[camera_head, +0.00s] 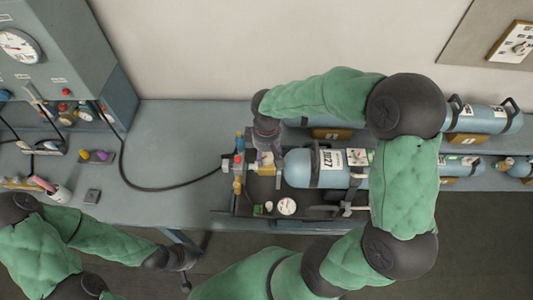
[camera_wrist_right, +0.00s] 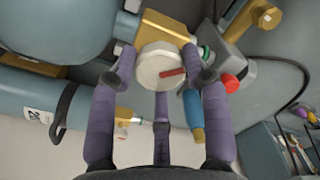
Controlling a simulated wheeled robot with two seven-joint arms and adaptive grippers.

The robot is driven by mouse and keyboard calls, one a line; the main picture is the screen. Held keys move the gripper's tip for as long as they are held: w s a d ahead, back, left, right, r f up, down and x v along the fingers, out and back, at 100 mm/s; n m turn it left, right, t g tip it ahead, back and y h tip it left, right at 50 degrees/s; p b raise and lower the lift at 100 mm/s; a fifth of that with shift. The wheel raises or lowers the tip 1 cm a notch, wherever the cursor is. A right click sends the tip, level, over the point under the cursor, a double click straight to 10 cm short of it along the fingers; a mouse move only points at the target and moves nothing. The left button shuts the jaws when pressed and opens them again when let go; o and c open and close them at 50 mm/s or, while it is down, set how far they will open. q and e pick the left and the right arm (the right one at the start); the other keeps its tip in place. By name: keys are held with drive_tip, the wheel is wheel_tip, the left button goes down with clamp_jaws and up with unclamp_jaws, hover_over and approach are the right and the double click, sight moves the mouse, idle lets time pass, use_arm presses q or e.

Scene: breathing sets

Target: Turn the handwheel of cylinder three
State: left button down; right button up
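A pale round handwheel (camera_wrist_right: 153,69) with a red mark sits on a brass valve (camera_wrist_right: 168,27) in the right wrist view. The valve is at the end of a blue-grey cylinder (camera_wrist_right: 60,28). My right gripper (camera_wrist_right: 160,65) has its purple fingers spread on either side of the handwheel; I cannot tell if they touch it. In the head view my right gripper (camera_head: 266,158) reaches down at the valve end of the cylinder marked 1027 (camera_head: 300,168), and hides the handwheel. Which cylinder is number three is not readable. My left gripper (camera_head: 186,272) is low, before the bench's front edge, its fingers unclear.
The bench (camera_head: 165,160) has clear room left of the cylinder. A black hose (camera_head: 150,188) runs across it. More cylinders (camera_head: 490,117) lie at the right. My right arm covers part of the rack.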

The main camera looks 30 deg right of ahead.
sight(266, 155)
drive_tip(key=shift+m, duration=0.3)
drive_tip(key=m+b, duration=0.1)
drive_tip(key=m, duration=0.2)
drive_tip(key=shift+b, duration=0.35)
drive_tip(key=shift+w+m+b, duration=0.1)
drive_tip(key=shift+m+b, duration=0.55)
drive_tip(key=shift+m, duration=1.65)
drive_tip(key=shift+r, duration=0.1)
drive_tip(key=o, duration=1.1)
drive_tip(key=shift+o, duration=0.2)
wheel_tip(266, 155, up, 12)
